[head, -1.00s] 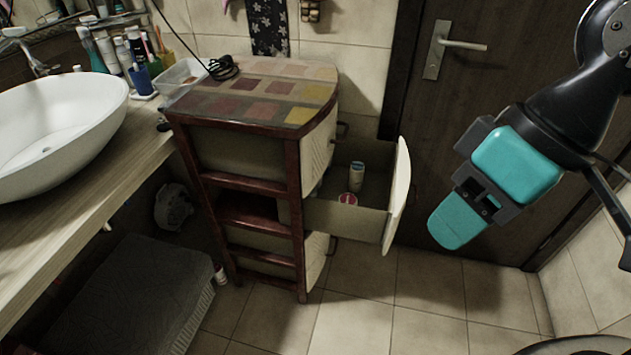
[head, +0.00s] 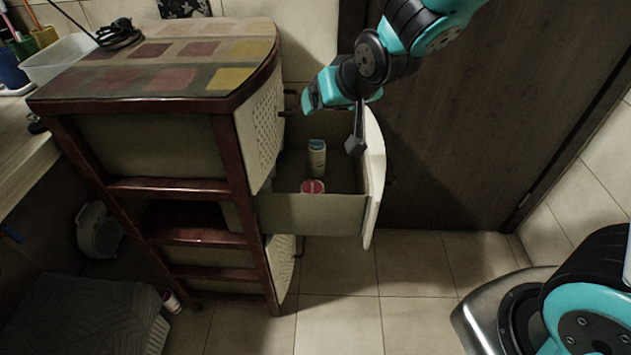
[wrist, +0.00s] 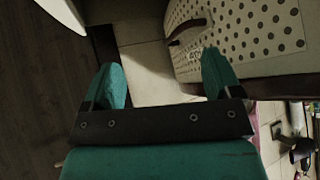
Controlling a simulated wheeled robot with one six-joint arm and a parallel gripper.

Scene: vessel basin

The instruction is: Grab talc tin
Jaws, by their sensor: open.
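An upright pale container with a greenish-blue band, which looks like the talc tin (head: 317,158), stands inside the pulled-out drawer (head: 318,212). A round tub with a pink-red lid (head: 312,187) is just in front of it. My gripper (head: 340,98) is above the drawer, higher than the tin and apart from it. In the wrist view my gripper (wrist: 162,75) has its two teal fingers spread with nothing between them. The tin is not visible in the wrist view.
The cabinet (head: 235,150) with a tiled top stands left of the open drawer. The curved drawer front (head: 374,180) sticks out on the right. A perforated panel with a handle (wrist: 190,32) is near my right finger in the wrist view. A dark door (head: 480,130) is behind.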

